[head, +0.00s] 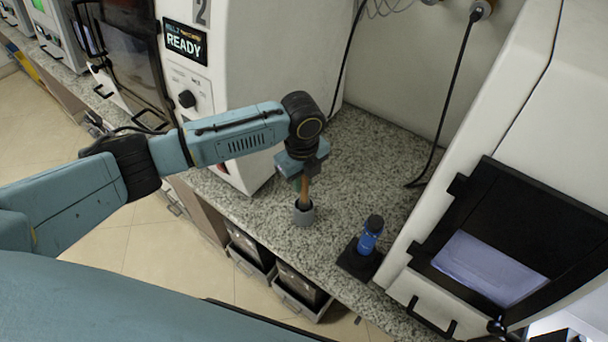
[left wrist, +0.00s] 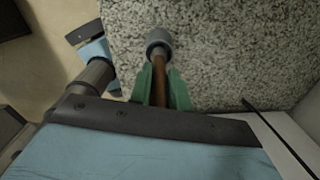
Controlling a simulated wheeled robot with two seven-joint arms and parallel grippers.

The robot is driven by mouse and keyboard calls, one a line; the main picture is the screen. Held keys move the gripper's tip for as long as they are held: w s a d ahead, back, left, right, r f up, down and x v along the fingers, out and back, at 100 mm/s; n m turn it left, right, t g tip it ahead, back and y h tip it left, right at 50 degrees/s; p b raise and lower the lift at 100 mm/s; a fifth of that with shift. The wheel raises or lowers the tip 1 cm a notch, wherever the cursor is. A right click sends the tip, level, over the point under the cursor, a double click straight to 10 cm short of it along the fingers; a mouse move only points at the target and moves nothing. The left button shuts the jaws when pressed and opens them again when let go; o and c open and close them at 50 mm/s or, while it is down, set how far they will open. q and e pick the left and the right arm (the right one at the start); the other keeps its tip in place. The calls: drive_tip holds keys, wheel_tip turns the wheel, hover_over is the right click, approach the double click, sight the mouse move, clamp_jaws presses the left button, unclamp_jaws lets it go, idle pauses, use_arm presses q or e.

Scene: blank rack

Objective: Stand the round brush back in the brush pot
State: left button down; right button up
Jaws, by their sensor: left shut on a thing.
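My left gripper (head: 306,172) is shut on the round brush (head: 304,190), which has a brown wooden handle. It holds the brush close to upright, above the grey brush pot (head: 303,215) on the speckled counter. In the left wrist view the brush (left wrist: 159,82) lies between the green fingers (left wrist: 160,92), and the pot (left wrist: 157,36) is just past its far end. The brush's lower end meets the pot's mouth; I cannot tell how far inside it is. The gripper hides the brush's upper part. My right gripper is not in view.
A blue device with a black cap (head: 371,234) stands on a black base (head: 358,262) right of the pot, near the counter's front edge. White machines flank the counter (head: 345,160) left and right. Open drawers (head: 300,290) sit below. The counter behind the pot is clear.

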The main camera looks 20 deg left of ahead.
use_arm(q)
drive_tip(key=shift+f, duration=0.1)
drive_tip(key=c, duration=1.2)
unclamp_jaws()
drive_tip(key=shift+c, duration=0.2)
wheel_tip(320, 180, up, 13)
drive_tip(key=shift+r, duration=0.2)
